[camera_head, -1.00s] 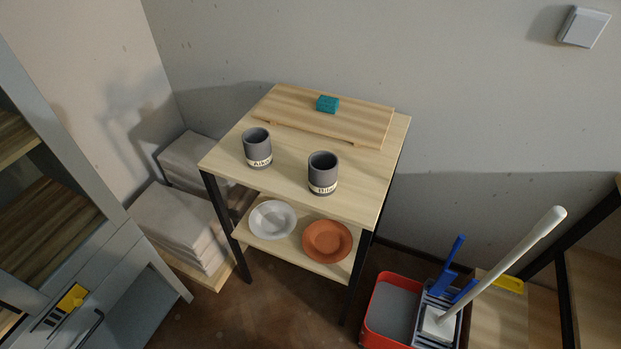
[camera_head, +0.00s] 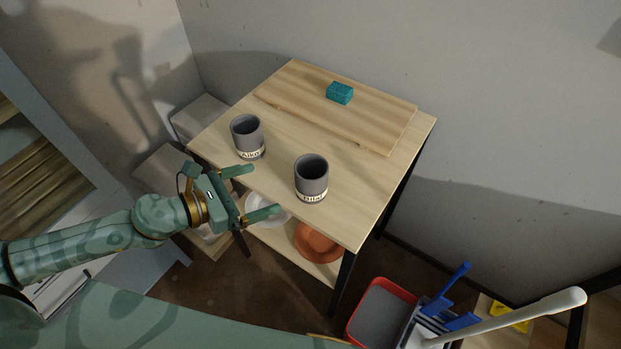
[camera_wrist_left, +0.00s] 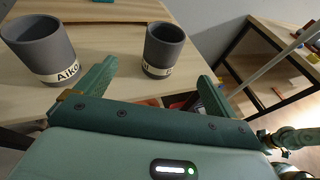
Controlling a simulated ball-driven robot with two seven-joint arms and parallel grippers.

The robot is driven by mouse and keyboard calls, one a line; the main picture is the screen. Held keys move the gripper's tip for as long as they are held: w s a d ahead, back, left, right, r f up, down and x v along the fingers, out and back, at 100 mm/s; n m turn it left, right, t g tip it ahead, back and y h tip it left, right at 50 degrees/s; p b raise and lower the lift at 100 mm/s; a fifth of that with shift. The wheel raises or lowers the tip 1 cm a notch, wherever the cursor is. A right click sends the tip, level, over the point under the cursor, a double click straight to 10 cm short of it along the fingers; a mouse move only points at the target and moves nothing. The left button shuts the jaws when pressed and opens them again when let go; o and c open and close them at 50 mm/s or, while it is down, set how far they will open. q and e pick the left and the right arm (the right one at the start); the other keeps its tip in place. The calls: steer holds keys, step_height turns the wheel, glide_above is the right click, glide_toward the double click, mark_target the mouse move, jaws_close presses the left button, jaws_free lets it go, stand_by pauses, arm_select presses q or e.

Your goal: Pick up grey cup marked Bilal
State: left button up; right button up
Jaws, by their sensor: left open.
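The grey cup marked Bilal (camera_head: 311,178) stands upright near the front edge of the wooden table top. In the left wrist view the same cup (camera_wrist_left: 162,50) is beyond the fingers, its label partly turned out of sight. A second grey cup, marked Aiko (camera_head: 247,136), stands to its left; it also shows in the left wrist view (camera_wrist_left: 40,48). My left gripper (camera_head: 254,191) is open and empty at the table's front edge, left of the Bilal cup and apart from it. In the left wrist view its fingers (camera_wrist_left: 157,74) are spread, with the Bilal cup ahead between them.
A wooden board (camera_head: 376,119) with a teal block (camera_head: 340,92) lies at the table's back. The lower shelf holds a white bowl (camera_head: 262,207) and an orange bowl (camera_head: 318,243). A red bucket (camera_head: 372,296) and a mop (camera_head: 520,317) stand at the lower right.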

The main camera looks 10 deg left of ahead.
arm_select(q)
steer(key=p, duration=0.1)
glide_toward(323, 170)
steer(key=shift+w+d, duration=0.2)
steer(key=shift+w, duration=0.4)
steer(key=x, duration=0.5)
steer(key=shift+s+d+f+p, duration=0.15)
steer(key=shift+d+p, duration=0.15)
steer(key=shift+d, duration=0.15)
steer(key=c, duration=1.2)
